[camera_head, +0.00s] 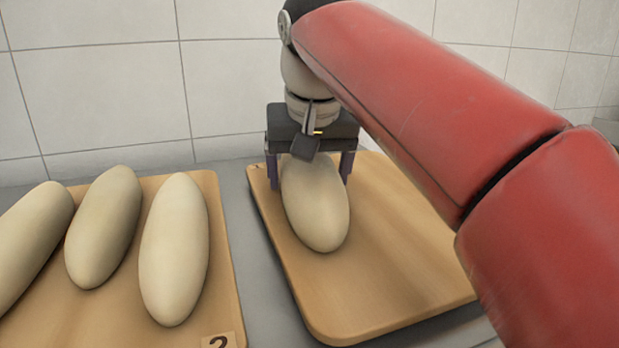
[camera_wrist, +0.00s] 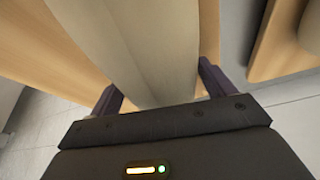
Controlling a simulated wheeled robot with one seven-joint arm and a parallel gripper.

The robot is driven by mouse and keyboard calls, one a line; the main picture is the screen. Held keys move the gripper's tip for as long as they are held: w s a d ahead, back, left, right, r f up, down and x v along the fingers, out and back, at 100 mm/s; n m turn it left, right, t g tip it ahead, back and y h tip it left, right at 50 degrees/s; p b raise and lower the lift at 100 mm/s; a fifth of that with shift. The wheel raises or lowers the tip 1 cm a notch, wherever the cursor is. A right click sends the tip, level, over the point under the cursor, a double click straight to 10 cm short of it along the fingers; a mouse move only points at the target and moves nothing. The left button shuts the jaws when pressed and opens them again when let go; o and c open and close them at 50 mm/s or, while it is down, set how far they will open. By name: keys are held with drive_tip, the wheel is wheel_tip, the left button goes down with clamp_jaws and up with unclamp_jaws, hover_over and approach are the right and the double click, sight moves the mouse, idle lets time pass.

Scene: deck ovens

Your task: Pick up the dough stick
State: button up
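A pale, oval dough stick (camera_head: 316,209) lies on the right wooden board (camera_head: 400,285), near its left side. My gripper (camera_head: 310,168) is over the far end of this dough stick, with one finger on each side of it. In the wrist view the dough stick (camera_wrist: 150,45) runs between the two fingers of my gripper (camera_wrist: 158,85). The fingers are wide apart. The dough's far end is hidden under the gripper body.
A left wooden board (camera_head: 225,270) holds several similar dough sticks, one of them (camera_head: 174,250) near its right edge. A grey counter strip (camera_head: 262,265) separates the boards. A tiled wall (camera_head: 100,90) stands behind.

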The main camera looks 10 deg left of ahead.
drive_tip(key=c, duration=1)
drive_tip(key=shift+r, duration=0.1)
